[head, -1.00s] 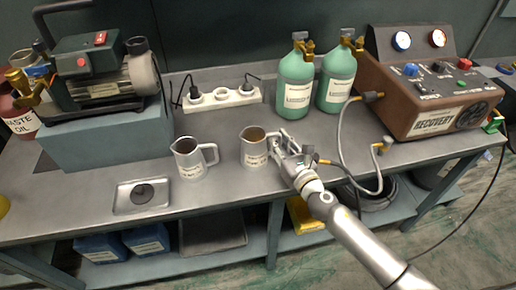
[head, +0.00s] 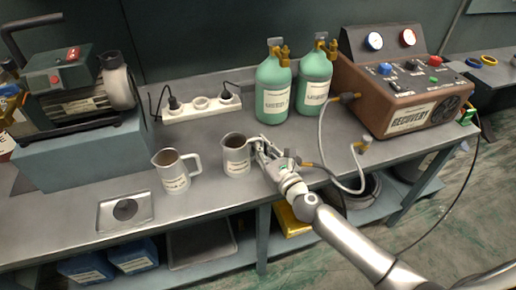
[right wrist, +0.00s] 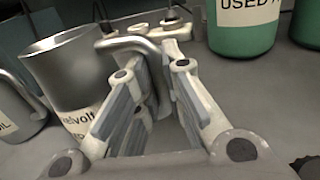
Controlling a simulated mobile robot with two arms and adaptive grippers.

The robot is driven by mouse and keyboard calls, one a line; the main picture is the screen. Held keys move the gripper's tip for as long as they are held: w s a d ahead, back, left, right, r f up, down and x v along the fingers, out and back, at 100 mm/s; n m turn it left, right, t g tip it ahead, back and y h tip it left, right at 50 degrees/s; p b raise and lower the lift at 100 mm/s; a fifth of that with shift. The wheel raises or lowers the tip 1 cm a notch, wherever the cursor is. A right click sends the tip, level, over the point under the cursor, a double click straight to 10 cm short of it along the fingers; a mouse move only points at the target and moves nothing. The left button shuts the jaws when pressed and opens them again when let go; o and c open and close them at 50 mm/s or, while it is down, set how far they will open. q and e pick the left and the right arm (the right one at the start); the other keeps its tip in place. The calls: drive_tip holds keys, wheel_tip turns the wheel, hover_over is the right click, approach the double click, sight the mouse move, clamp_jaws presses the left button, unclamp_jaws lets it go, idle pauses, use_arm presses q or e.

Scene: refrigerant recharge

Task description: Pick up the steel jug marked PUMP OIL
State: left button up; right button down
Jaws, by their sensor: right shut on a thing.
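Two steel jugs stand upright on the grey workbench in the head view. The right jug (head: 236,155) has its handle toward my right gripper (head: 262,152). That gripper is shut on the handle (right wrist: 128,45), which shows in the right wrist view. The jug's label (right wrist: 78,122) is partly hidden by a finger; only part of a word, like "elvolt", shows. The left jug (head: 174,171) stands apart; in the right wrist view its label (right wrist: 8,126) ends in "OIL". Labels are too small to read in the head view. My left gripper is not in view.
Two green cylinders (head: 272,90) and a white power strip (head: 202,106) stand behind the jugs. A brown recovery unit (head: 408,100) with a hose (head: 325,140) is at the right.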

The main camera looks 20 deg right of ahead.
sight(262, 140)
drive_tip(key=shift+r+p, duration=0.3)
drive_tip(key=shift+r, duration=0.4)
drive_tip(key=shift+r+p, duration=0.6)
drive_tip(key=shift+r, duration=0.3)
drive_tip(key=s+a+r+p, duration=0.3)
drive_tip(key=s+a+r, duration=0.6)
drive_tip(key=s, duration=0.1)
drive_tip(key=shift+a+r, duration=0.25)
